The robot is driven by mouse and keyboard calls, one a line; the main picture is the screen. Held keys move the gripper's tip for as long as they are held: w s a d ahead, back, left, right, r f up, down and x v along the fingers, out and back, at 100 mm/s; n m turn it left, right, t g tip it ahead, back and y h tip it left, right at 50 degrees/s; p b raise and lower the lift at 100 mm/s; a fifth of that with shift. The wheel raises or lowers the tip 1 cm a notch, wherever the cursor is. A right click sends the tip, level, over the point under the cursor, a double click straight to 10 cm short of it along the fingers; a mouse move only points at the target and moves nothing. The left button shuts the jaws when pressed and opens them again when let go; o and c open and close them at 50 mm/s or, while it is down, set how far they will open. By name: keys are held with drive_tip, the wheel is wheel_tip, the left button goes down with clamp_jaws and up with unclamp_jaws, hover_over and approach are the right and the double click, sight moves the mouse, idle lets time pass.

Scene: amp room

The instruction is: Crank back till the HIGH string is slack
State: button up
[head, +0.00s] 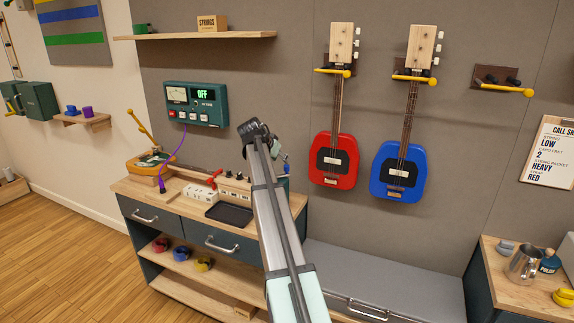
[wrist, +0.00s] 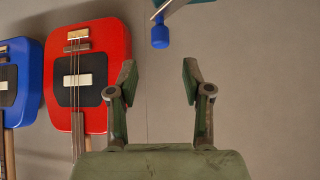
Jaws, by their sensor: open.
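A red guitar (head: 346,178) and a blue guitar (head: 386,180) hang upright on the grey wall, each with pale wooden headstock and strings. In the wrist view the red guitar (wrist: 115,45) and the blue guitar (wrist: 27,85) appear upside down at the left. My gripper (wrist: 157,82) is open and empty, apart from the red guitar and to one side of it. In the head view my arm mostly hides it.
A teal tuner box (head: 197,104) reading OFF is on the wall, with a purple cable. The workbench (head: 128,188) bears an orange-and-yellow item (head: 150,163), a dark tray (head: 229,214) and small parts. A call sheet (head: 552,152) hangs right. A blue knob (wrist: 159,33) shows above my gripper.

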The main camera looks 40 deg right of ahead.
drive_tip(key=p+x, duration=0.1)
drive_tip(key=x, duration=0.6)
drive_tip(key=shift+w+d+f, duration=0.1)
drive_tip(key=shift+d+f, duration=0.1)
drive_tip(key=shift+f, duration=0.1)
clamp_jaws()
